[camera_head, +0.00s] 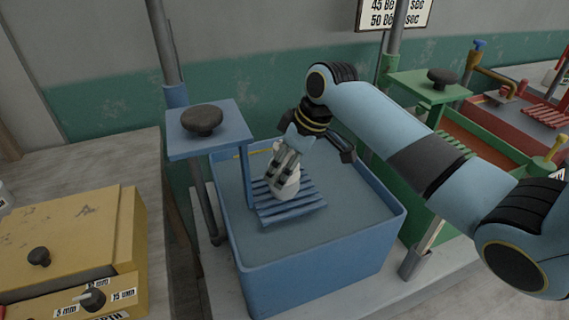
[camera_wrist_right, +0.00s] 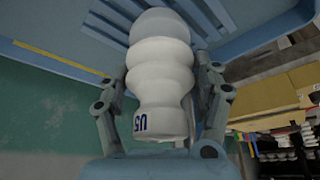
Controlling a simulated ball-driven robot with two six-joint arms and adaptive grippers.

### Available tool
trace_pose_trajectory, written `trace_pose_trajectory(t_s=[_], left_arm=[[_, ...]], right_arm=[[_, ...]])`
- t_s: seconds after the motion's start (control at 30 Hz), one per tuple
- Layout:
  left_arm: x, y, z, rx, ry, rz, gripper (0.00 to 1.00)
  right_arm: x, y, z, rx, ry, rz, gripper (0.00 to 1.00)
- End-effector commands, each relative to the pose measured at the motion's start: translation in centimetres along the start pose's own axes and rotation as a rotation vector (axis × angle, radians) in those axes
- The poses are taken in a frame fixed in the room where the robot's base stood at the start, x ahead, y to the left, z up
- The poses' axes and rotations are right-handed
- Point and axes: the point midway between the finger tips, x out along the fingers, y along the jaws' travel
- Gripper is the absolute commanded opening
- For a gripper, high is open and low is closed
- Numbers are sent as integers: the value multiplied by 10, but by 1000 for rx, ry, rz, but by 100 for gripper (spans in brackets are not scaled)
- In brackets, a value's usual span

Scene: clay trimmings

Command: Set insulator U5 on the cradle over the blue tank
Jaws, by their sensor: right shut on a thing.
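Insulator U5 (camera_wrist_right: 160,75) is a white ribbed piece with "U5" in dark letters near one end. My right gripper (camera_head: 283,172) is shut on it, with a finger on each side in the right wrist view (camera_wrist_right: 163,100). In the head view the insulator (camera_head: 290,185) is at the blue slatted cradle (camera_head: 305,207). I cannot tell whether it touches the slats. The cradle hangs from a blue arm over the blue tank (camera_head: 320,278), which holds grey-blue liquid. My left gripper is not in view.
A blue plate with a dark knob (camera_head: 202,120) stands at the tank's left. A yellow box (camera_head: 70,245) with knobs is on the left bench. A green tank frame (camera_head: 428,92) and a red tank (camera_head: 520,108) lie to the right.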

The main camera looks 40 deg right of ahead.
Motion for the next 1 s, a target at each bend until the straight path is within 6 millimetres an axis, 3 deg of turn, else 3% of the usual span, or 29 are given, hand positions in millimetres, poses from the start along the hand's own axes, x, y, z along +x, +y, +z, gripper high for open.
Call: trace_pose_trajectory(t_s=[0.07,0.1,0.27,0.67,1.0], left_arm=[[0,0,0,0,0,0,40],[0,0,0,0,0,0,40],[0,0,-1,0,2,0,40],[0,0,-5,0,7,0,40],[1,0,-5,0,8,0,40]], right_arm=[[1,0,0,-1,2,1,8],[2,0,1,0,0,0,68],[1,0,1,0,0,0,89],[-8,1,0,0,0,2,90],[-80,2,0,-3,1,6,90]])
